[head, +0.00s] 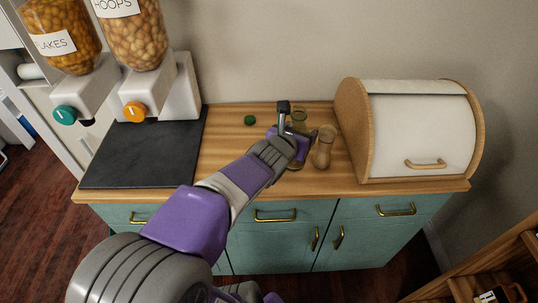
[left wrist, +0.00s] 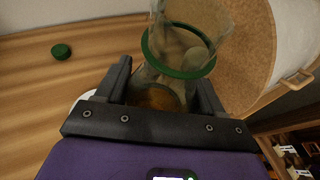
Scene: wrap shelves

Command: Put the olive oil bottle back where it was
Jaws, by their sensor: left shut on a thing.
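My left gripper (head: 297,140) reaches over the wooden counter and is shut on a clear glass vessel (head: 299,117) with a green band near its open top. In the left wrist view the glass vessel (left wrist: 180,45) stands between the dark fingers (left wrist: 160,90), with something amber low inside it. I cannot tell whether this vessel is the olive oil bottle; the gripper hides part of it. A tan, narrow-waisted bottle or mill (head: 323,148) stands on the counter just right of the gripper. My right gripper is not in view.
A green cap (head: 250,120) lies on the counter, left of the gripper. A bread box (head: 420,135) stands close on the right. Two dispensers (head: 150,95) and a dark slab (head: 143,155) are on the left. Counter between slab and gripper is mostly clear.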

